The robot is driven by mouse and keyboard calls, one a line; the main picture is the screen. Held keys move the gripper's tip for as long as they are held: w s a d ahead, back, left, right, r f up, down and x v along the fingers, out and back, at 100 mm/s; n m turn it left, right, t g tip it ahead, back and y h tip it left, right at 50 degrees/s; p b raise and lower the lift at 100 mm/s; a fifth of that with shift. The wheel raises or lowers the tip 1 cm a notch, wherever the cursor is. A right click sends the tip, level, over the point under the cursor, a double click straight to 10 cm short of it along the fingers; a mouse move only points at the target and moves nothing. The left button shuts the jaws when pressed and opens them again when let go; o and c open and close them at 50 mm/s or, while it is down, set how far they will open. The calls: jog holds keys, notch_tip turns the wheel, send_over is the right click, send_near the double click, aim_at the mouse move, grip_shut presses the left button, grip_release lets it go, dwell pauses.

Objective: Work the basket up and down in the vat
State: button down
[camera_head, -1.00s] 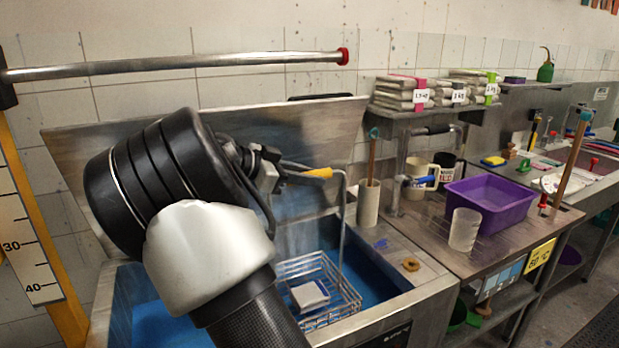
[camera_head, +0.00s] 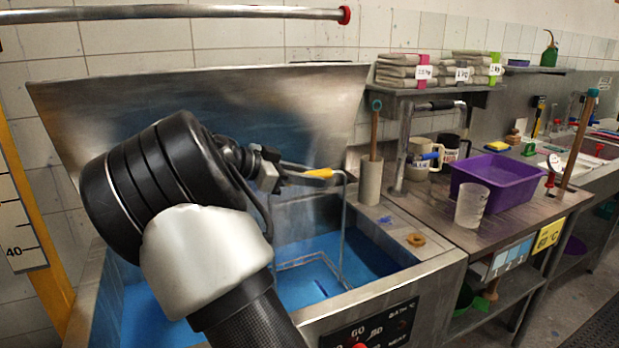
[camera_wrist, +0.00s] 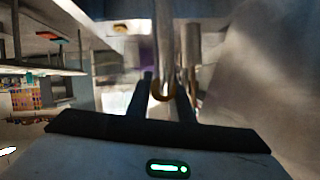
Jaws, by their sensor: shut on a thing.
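The steel vat (camera_head: 448,272) holds blue liquid (camera_head: 378,256). In the head view the wire basket (camera_head: 308,262) is sunk in it, with only part of its top rim showing. Its body and contents are hidden under the surface. Its bent metal handle (camera_head: 344,225) rises from the basket and turns left at the top, with a yellow grip (camera_head: 319,173). My gripper (camera_head: 284,175) is shut on the handle's upper end. In the wrist view, the two dark fingers of my gripper (camera_wrist: 165,95) stand on either side of the blurred handle (camera_wrist: 163,50).
A raised steel lid (camera_head: 200,115) stands behind the vat. A purple tub (camera_head: 497,182) and a clear beaker (camera_head: 471,205) stand on the bench further right.

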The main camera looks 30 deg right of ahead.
notch_tip(320, 180, down, 10)
jog(key=b, duration=0.6)
jog(key=shift+b, duration=0.4)
jog(key=shift+r, duration=0.1)
